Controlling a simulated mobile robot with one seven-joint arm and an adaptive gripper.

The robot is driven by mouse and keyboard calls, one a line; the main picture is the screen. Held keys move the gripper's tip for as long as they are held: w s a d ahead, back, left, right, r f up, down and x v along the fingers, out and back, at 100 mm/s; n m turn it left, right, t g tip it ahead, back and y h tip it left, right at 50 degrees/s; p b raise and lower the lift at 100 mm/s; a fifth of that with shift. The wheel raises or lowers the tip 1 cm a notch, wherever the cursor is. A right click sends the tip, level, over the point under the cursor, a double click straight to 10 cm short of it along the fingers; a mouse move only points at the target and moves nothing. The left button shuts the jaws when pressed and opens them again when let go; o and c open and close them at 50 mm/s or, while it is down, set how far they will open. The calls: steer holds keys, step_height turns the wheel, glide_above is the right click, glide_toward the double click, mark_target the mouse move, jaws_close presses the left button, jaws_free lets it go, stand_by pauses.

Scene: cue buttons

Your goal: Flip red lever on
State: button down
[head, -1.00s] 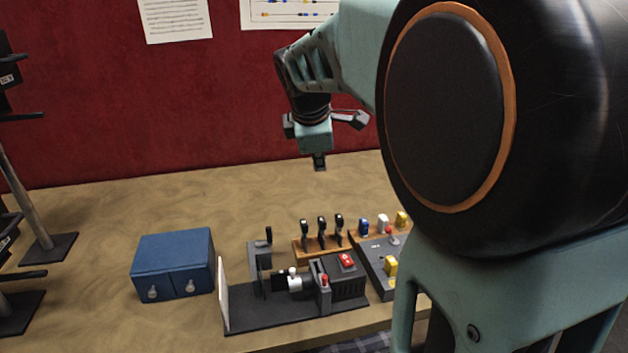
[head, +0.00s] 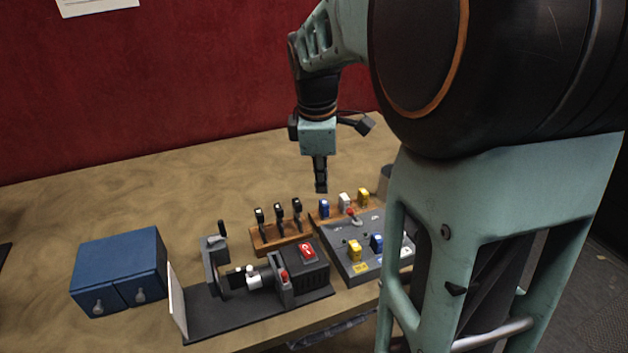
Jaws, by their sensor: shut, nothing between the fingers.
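A small lever with a red knob (head: 353,213) stands on the grey sloped panel (head: 345,262), near its back edge. Small white marks lie on either side of it, too small to read. My gripper (head: 321,187) is shut and empty, pointing down. In the picture it hangs above and left of the red-knobbed lever, apart from it. My arm hides part of the panel's right side.
Yellow and blue switches (head: 376,243) sit on the panel. A wooden block with several black levers (head: 278,213) stands left of it. A dark machine with a red switch (head: 307,249) is in front. A blue cabinet (head: 120,272) stands at left.

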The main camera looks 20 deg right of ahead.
mark_target(353, 216)
steer(key=f, duration=0.3)
steer(key=w+f, duration=0.1)
steer(key=f, duration=0.2)
steer(key=d+f+b, duration=0.1)
steer(key=f, duration=0.2)
steer(key=shift+w+f, duration=0.2)
steer(key=shift+f, duration=0.1)
steer(key=d, duration=0.1)
steer(key=s+d+r, duration=0.1)
steer(key=d, duration=0.1)
steer(key=shift+s+p, duration=0.15)
steer(key=shift+p, duration=0.2)
steer(key=shift+s+d+r, duration=0.15)
steer(key=shift+d, duration=0.1)
